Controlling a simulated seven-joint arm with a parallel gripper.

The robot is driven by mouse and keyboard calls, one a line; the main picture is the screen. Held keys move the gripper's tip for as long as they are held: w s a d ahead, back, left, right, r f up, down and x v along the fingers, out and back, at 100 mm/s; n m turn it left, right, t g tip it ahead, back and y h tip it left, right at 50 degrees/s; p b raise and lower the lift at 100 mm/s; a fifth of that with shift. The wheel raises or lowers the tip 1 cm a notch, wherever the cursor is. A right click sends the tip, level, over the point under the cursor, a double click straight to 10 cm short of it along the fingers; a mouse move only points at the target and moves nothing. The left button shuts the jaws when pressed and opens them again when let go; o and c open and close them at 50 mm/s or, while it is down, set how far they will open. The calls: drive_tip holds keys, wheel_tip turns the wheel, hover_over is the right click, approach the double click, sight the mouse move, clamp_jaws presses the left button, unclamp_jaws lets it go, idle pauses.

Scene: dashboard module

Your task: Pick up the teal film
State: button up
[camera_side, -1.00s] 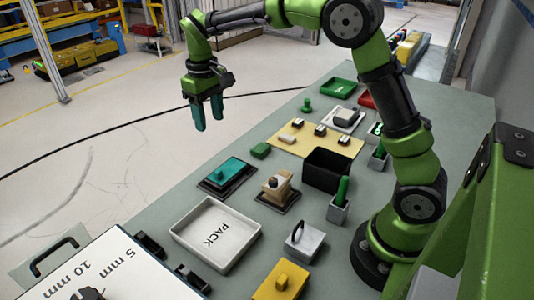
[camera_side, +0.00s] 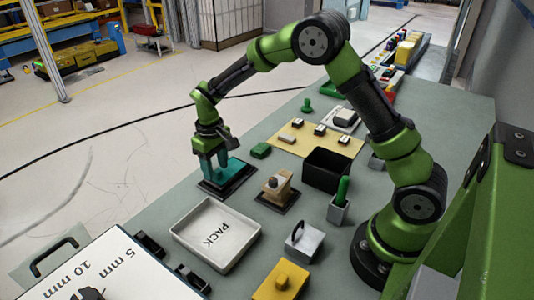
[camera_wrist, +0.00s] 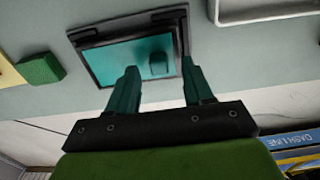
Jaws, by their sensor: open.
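The teal film (camera_side: 230,172) lies flat on a black frame (camera_side: 210,190) on the bench, left of the beige block. In the wrist view the teal film (camera_wrist: 118,60) fills the dark frame, with a small raised teal tab (camera_wrist: 158,63) near its right side. My gripper (camera_side: 214,172) is over the film in the side view, fingers pointing down. In the wrist view my gripper (camera_wrist: 158,85) has its two teal fingers spread apart, with the tab between and beyond them. Nothing is between the fingertips. Whether the fingertips touch the film I cannot tell.
A white PACK tray (camera_side: 187,229) stands in front of the film. A beige block on a dark base (camera_side: 277,187) and a black open box (camera_side: 330,170) are to the right. A green block (camera_side: 261,150) lies behind the film.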

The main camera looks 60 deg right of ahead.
drive_tip(key=shift+f, duration=0.55)
clamp_jaws()
drive_tip(key=shift+r, duration=0.1)
